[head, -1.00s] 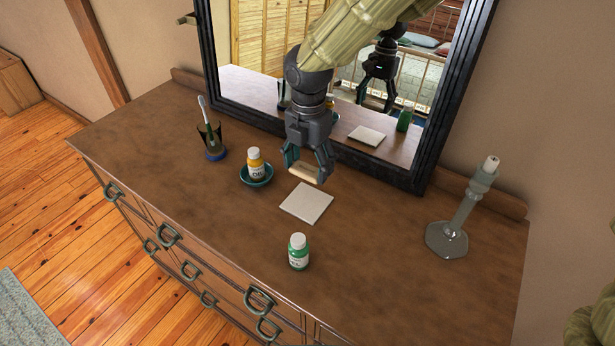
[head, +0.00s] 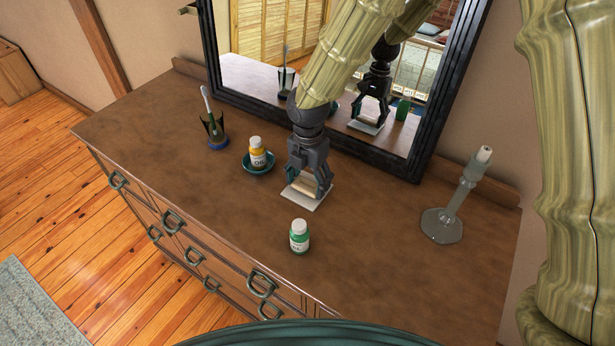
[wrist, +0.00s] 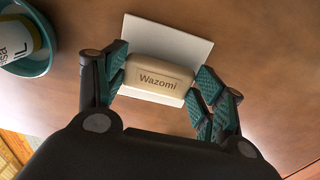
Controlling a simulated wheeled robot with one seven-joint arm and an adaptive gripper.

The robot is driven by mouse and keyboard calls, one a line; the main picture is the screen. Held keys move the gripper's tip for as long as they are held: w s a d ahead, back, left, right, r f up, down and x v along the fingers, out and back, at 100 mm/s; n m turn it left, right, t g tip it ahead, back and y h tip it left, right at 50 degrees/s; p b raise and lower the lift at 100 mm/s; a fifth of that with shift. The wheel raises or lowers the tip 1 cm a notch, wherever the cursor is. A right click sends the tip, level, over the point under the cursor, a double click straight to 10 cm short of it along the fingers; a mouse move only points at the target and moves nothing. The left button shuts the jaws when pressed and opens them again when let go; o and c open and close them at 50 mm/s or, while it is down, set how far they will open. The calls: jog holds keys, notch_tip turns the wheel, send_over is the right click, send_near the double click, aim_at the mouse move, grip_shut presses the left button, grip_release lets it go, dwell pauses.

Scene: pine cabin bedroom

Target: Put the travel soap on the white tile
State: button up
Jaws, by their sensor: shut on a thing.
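The travel soap (wrist: 158,80) is a beige bar marked "Wazomi". My gripper (wrist: 160,85) is shut on it, with one finger pad at each end. The white tile (wrist: 168,32) lies flat on the dresser top, directly behind the soap in the wrist view. In the head view the gripper (head: 306,188) is over the tile (head: 308,203), with the soap (head: 303,187) between its fingers, low over the tile. I cannot tell whether the soap touches the tile.
A yellow oil bottle (head: 257,150) stands in a teal dish (head: 259,168) left of the tile. A green bottle (head: 299,238) stands in front. A toothbrush cup (head: 214,130) is farther left. A glass candlestick (head: 443,224) is at right. A mirror (head: 428,130) stands behind.

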aim_at(309, 182)
jog(key=shift+w+f, duration=0.2)
jog(key=o, duration=0.7)
jog(key=shift+c, duration=0.2)
jog(key=o, duration=0.3)
jog(key=shift+s+r, duration=0.1)
jog(key=shift+s, duration=0.05)
jog(key=shift+o, duration=0.2)
notch_tip(309, 182, up, 12)
jog(key=b, duration=0.2)
